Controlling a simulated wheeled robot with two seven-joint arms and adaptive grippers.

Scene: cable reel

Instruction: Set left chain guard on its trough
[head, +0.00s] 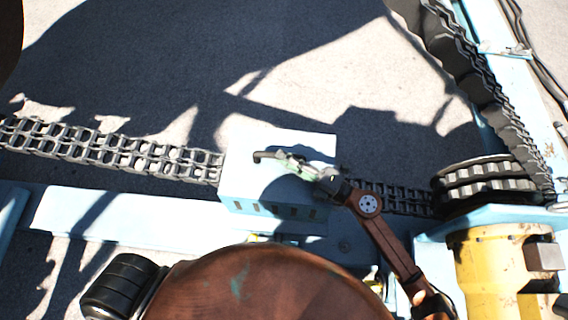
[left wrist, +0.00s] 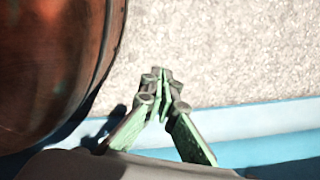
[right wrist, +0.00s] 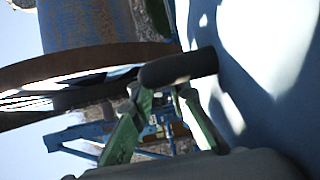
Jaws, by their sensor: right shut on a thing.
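The chain guard (head: 240,182), a light blue box with slots along its near side, stands over the chain in the head view. The chain (head: 110,150) runs in at its left side and shows again at its right. My right gripper (head: 290,162) is shut on the guard's dark handle (head: 262,155). The right wrist view shows this handle (right wrist: 178,69) between the green fingers (right wrist: 158,100), beside the pale blue guard surface (right wrist: 270,75). The trough under the guard is hidden, so I cannot tell whether the guard rests on it. My left gripper (left wrist: 160,80) is empty, its fingertips together.
A light blue beam (head: 120,215) runs along the near side at left. A toothed wheel (head: 485,185) and a yellow cylinder (head: 495,270) stand at right. Another chain (head: 460,70) climbs at upper right. Bare shadowed ground lies beyond the guard.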

